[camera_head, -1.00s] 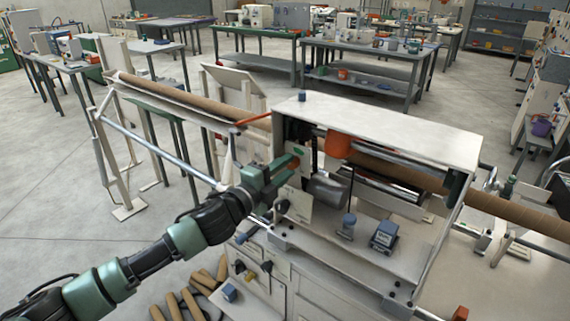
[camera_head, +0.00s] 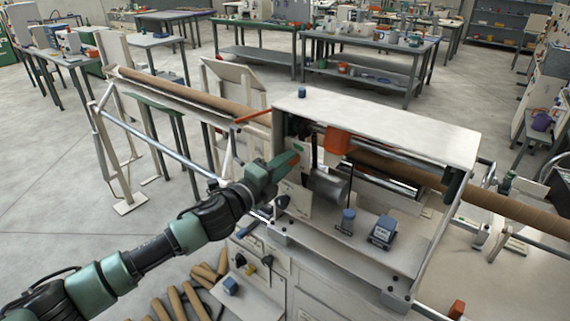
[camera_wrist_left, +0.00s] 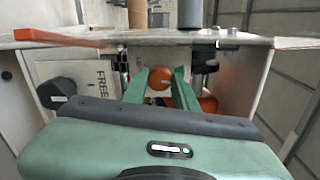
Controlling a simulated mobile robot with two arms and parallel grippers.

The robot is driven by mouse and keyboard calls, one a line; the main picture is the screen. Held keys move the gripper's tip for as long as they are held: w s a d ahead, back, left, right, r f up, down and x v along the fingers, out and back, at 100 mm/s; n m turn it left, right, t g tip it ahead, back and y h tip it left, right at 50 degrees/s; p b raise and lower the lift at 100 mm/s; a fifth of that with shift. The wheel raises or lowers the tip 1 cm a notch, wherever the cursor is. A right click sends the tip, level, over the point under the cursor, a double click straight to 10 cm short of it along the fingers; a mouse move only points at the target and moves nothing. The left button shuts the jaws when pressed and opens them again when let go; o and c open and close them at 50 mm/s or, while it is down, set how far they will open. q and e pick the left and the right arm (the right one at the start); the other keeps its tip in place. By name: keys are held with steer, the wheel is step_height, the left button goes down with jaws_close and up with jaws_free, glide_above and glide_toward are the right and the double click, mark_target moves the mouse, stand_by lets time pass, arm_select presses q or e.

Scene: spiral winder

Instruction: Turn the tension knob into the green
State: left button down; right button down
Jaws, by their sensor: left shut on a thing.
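The tension knob (camera_wrist_left: 159,78) is a round orange-red knob on the pale upright panel of the winder. In the left wrist view it sits between the two green fingers of my left gripper (camera_wrist_left: 161,86), which is shut on it. In the head view my left gripper (camera_head: 284,165) reaches the panel (camera_head: 297,198) from the left, and its fingers hide most of the knob. I cannot make out a pointer or scale reading. My right gripper is not in view.
A black knob (camera_wrist_left: 62,93) beside a "FREE" label sits left of the gripper in the wrist view. An orange bar (camera_head: 252,117) sticks out above my gripper. The winder's white cover (camera_head: 385,125), metal cylinder (camera_head: 328,187) and long brown tube (camera_head: 480,203) lie to the right.

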arm_select(q)
steer(key=c, duration=1.1)
jaws_free()
steer(key=b+v, duration=0.1)
steer(key=v, duration=0.7)
steer(key=shift+b, duration=0.3)
steer(key=shift+w, duration=0.1)
